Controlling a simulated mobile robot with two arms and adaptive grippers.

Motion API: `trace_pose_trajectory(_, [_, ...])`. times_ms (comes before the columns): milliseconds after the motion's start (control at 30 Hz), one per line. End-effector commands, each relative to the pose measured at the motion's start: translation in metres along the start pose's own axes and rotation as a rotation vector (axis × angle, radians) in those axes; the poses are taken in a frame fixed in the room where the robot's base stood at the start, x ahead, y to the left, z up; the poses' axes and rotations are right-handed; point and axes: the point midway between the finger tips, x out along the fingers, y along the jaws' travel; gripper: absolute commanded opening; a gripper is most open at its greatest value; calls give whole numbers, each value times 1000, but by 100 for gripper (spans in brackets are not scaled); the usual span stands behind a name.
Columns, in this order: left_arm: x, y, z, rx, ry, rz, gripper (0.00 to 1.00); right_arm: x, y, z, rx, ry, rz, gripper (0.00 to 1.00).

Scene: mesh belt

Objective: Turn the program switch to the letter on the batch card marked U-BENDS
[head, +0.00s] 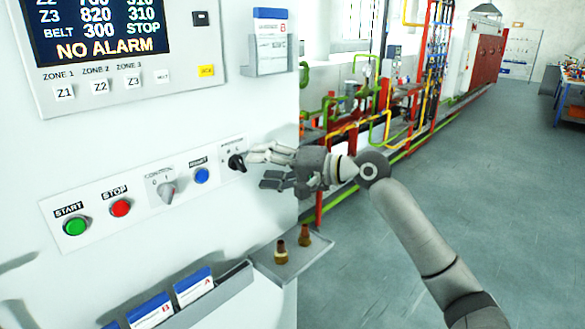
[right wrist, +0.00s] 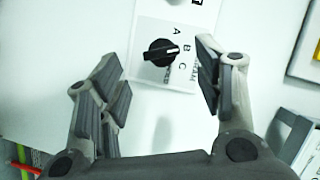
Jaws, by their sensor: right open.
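The program switch (head: 237,162) is a black knob on the white panel at the right end of the button row. The right wrist view shows its knob (right wrist: 160,52) beside the letters A, B and C; its white mark points about at B. My right gripper (head: 264,168) is open at the switch. In the wrist view, its fingers (right wrist: 160,85) stand apart on either side of the knob, with no clear contact. A batch card (head: 272,42) in the upper holder shows a red letter, probably B. Lower cards (head: 194,288) stand in a rack; their titles are too small to read.
Left of the switch are a blue button (head: 201,176), a grey selector (head: 166,190), a red STOP button (head: 121,208) and a green START button (head: 75,226). Brass fittings (head: 281,252) stand on a small shelf (head: 312,252) below my right gripper.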

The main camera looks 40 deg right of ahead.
Motion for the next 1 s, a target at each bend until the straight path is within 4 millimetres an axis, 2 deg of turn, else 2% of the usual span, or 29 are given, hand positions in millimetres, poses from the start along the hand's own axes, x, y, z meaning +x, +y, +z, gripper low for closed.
trace_pose_trajectory(300, [0, 1, -1, 0, 1, 1, 40, -47, 1, 0, 0, 1, 1, 61])
trace_pose_trajectory(500, [0, 1, -1, 0, 1, 1, 40, -65, 0, 0, -1, 0, 1, 61])
trace_pose_trajectory(1000, [0, 1, -1, 0, 1, 1, 40, -71, 0, 0, -2, -1, 1, 61])
